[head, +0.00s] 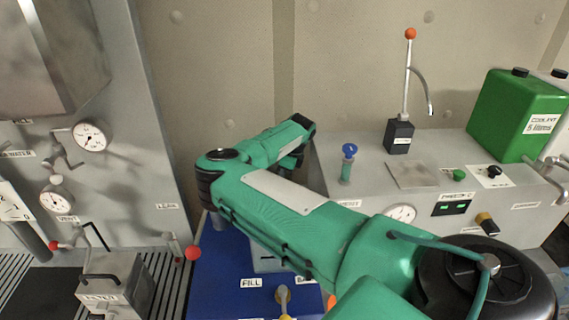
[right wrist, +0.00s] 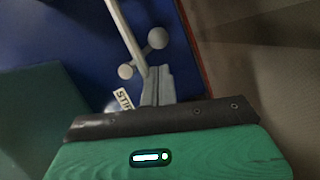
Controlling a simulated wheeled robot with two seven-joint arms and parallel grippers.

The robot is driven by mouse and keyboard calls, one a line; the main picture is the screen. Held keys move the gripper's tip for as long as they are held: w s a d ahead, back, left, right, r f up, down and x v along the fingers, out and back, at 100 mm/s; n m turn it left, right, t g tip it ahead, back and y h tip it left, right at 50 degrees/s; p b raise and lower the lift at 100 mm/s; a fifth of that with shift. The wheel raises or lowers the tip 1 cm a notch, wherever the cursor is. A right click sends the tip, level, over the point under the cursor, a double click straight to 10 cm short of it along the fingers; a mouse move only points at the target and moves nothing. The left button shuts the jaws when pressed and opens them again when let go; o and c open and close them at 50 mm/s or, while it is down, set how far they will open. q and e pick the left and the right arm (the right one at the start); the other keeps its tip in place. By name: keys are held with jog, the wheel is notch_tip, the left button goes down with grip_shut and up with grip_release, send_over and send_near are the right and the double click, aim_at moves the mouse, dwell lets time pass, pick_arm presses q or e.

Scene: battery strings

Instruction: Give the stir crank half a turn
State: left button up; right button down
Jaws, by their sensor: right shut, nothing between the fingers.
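The STIR label (right wrist: 123,98) lies on the blue surface in the right wrist view, partly cut off by my gripper. A pale crank rod (right wrist: 125,30) runs down from the top edge beside it, with round knobs (right wrist: 157,38) near its lower end; I take this as the stir crank. My right gripper (right wrist: 158,82) has its grey fingers together and empty, close to the rod's lower end; I cannot tell whether they touch. In the head view my green right arm hides the crank and the gripper. My left gripper is in neither view.
The blue cabinet (head: 225,275) carries a FILL label and a yellow fitting. A grey panel with gauges (head: 90,136) and a red-knobbed lever (head: 193,253) stands left. A grey bench (head: 375,180) at right holds a tap, a blue-topped valve and a green coolant can (head: 515,112).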

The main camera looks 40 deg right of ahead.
jog(key=p+x, duration=0.1)
jog(key=x, duration=0.2)
jog(key=shift+f, duration=0.2)
jog(key=shift+w+a+f, duration=0.1)
jog(key=shift+w+f, duration=0.05)
jog(key=shift+f, duration=0.25)
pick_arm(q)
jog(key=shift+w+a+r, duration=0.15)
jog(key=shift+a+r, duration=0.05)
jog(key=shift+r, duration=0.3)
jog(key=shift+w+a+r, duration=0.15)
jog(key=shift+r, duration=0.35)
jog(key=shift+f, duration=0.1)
pick_arm(e)
jog(key=shift+f, duration=0.1)
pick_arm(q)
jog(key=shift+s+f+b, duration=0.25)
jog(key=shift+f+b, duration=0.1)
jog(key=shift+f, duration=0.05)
pick_arm(e)
jog(key=shift+w+n, duration=0.1)
jog(key=shift+n, duration=0.3)
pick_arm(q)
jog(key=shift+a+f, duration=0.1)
